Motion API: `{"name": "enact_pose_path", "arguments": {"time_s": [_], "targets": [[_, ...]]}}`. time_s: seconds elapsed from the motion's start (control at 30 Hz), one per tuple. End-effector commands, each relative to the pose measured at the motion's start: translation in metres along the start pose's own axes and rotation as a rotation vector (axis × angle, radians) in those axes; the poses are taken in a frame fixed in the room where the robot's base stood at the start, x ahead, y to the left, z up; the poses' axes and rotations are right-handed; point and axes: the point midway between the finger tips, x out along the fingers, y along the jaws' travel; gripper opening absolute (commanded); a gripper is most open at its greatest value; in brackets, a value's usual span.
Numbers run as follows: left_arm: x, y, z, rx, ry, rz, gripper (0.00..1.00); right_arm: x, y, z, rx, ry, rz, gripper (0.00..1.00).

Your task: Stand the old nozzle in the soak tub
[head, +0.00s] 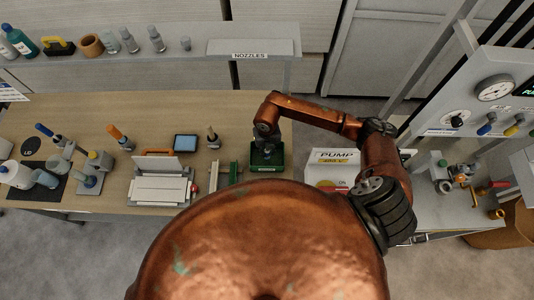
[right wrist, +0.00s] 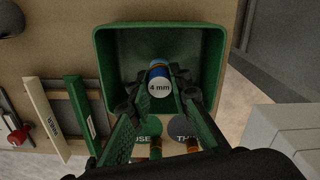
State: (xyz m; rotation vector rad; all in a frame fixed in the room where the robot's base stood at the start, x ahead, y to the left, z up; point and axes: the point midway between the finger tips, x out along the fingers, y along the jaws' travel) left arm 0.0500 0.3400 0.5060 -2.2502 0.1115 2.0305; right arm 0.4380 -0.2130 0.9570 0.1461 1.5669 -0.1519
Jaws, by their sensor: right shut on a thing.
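The soak tub is a dark green open box (head: 279,163) near the right end of the table, and its wall fills the upper middle of the right wrist view (right wrist: 104,60). My right gripper (head: 265,140) points down over the tub. In the right wrist view the right gripper (right wrist: 159,93) is shut on a small nozzle (right wrist: 159,87) with a white "4 mm" face and blue and orange bands. The nozzle appears within the tub's outline; whether it touches the floor cannot be told. My left gripper is not in view.
A white PUMP box (head: 332,170) stands right of the tub. Left of it are green and pale rails (head: 233,172), a small upright tool (head: 213,139), a tablet (head: 186,143) and a white tray (head: 160,190). A NOZZLES shelf (head: 250,47) runs along the back.

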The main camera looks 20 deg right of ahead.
Motion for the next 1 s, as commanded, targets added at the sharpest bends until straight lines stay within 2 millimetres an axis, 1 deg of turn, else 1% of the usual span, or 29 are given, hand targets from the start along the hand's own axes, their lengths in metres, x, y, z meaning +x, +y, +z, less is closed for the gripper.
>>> {"name": "enact_pose_path", "arguments": {"time_s": [0.03, 0.1, 0.23, 0.6, 0.63, 0.87, 1.0], "targets": [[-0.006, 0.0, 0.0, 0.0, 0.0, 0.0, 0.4, 0.006, 0.0, -0.001, 0.002, 0.004, -0.002, 0.0], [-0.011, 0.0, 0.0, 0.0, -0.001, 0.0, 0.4, 0.016, 0.0, -0.002, 0.002, 0.005, -0.001, 0.0], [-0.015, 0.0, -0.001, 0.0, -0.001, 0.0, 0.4, 0.028, 0.0, 0.0, 0.002, 0.001, 0.0, 0.0], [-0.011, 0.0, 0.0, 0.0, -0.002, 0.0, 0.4, 0.034, 0.0, 0.0, 0.0, 0.0, 0.0, 0.0], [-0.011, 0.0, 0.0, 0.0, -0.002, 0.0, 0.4, 0.034, 0.0, 0.0, 0.001, 0.0, -0.001, 0.19], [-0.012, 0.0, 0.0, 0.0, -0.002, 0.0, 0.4, 0.033, 0.0, 0.0, 0.001, 0.0, -0.001, 0.34], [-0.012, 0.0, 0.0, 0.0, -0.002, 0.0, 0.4, 0.033, 0.0, 0.0, 0.001, 0.0, -0.001, 0.35]]}}
